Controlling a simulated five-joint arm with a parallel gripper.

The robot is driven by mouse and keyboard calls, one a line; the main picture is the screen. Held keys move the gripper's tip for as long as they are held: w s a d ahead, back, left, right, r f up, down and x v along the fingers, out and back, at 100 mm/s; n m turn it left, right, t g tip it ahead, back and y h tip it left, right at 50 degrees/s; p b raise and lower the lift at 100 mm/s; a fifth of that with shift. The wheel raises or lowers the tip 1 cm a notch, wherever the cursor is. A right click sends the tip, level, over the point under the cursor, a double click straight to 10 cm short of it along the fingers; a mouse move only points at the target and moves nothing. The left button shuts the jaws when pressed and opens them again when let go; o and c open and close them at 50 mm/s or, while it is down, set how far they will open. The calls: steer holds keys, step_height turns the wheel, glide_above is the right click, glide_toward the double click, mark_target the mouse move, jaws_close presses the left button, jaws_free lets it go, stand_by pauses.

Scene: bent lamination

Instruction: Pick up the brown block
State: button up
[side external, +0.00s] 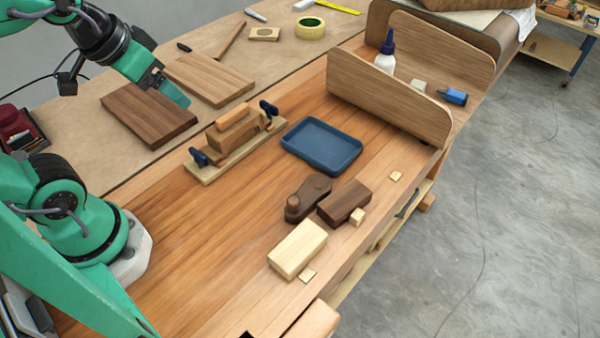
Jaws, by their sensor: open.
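The brown block (344,201) is a dark wooden block lying on the workbench, right of the middle of the picture. A small pale cube (357,217) sits close against its near right side. A dark brown rounded wooden tool (308,197), like a small plane, lies just left of the block. My gripper (178,97) is at the upper left, above the boards, well away from the brown block. It is open with nothing seen in it, though its jaws are seen edge-on.
A pale block (297,249) lies nearer the front edge. A blue tray (321,146) and a clamped wooden piece (233,140) stand between my gripper and the brown block. Curved wooden panels (386,95) stand behind. Bare bench (215,235) lies left of the blocks.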

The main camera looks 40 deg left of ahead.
steer(key=w, duration=0.1)
steer(key=m+g, duration=0.2)
steer(key=g, duration=0.4)
glide_above(354, 191)
step_height(354, 191, down, 16)
steer(key=shift+s+f, duration=0.1)
steer(key=shift+f, duration=0.1)
steer(key=shift+d+f, duration=0.15)
steer(key=shift+f, duration=4)
